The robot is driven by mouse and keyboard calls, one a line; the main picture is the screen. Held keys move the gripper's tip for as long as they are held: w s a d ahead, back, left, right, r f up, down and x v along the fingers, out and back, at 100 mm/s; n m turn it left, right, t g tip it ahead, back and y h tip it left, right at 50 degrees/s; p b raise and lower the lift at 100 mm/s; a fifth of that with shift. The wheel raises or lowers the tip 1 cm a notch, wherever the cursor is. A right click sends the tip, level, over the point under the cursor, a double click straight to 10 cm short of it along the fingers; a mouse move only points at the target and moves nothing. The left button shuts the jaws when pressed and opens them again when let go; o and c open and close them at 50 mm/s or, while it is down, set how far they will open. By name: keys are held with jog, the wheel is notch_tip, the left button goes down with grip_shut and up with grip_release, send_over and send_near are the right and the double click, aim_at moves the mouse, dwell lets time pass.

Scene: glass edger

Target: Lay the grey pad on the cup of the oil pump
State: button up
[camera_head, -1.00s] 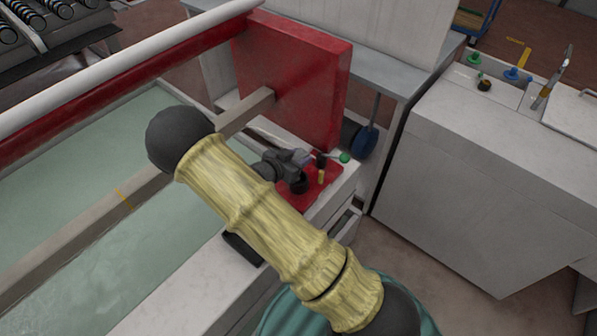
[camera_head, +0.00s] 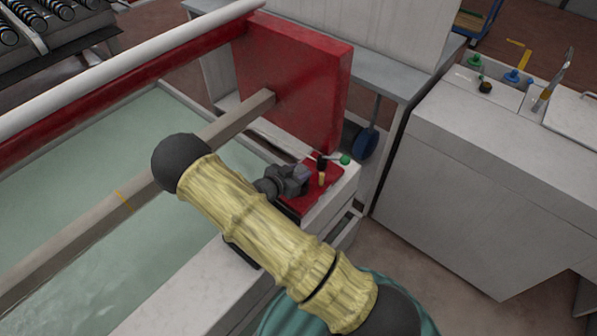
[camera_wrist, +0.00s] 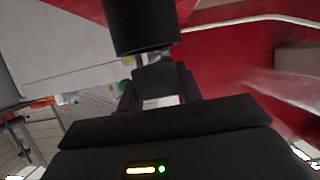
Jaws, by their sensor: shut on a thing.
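My gripper (camera_head: 300,176) is over the red ledge at the tank's corner, and its jaws are shut. A small grey piece that looks like the pad (camera_head: 303,171) shows at the fingertips. In the wrist view a pale bit (camera_wrist: 160,102) shows between the dark fingers. A dark round part, possibly the oil pump's cup (camera_head: 289,209), is partly hidden under my gripper. I cannot tell whether the pad touches it. A black cylinder (camera_wrist: 140,25) fills the top of the wrist view; I cannot tell what it belongs to.
A yellow and black upright piece (camera_head: 322,171) and a green knob (camera_head: 345,160) are close to the gripper on the red ledge (camera_head: 318,190). A tall red panel (camera_head: 300,85) stands behind. The tank of pale green water (camera_head: 190,235) lies left, crossed by a beam (camera_head: 120,200).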

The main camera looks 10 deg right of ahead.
jog(key=shift+s+d+f, duration=0.1)
jog(key=shift+d, duration=0.1)
jog(key=shift+s+a+f+b, duration=0.1)
jog(key=shift+a+f+b, duration=0.15)
jog(key=shift+f+b, duration=0.25)
jog(key=o, duration=1)
jog(key=shift+d, duration=0.1)
jog(key=shift+c, duration=0.2)
jog(key=shift+r, duration=0.15)
jog(key=shift+r+p, duration=0.3)
jog(key=shift+p, duration=0.15)
jog(key=v, duration=1.2)
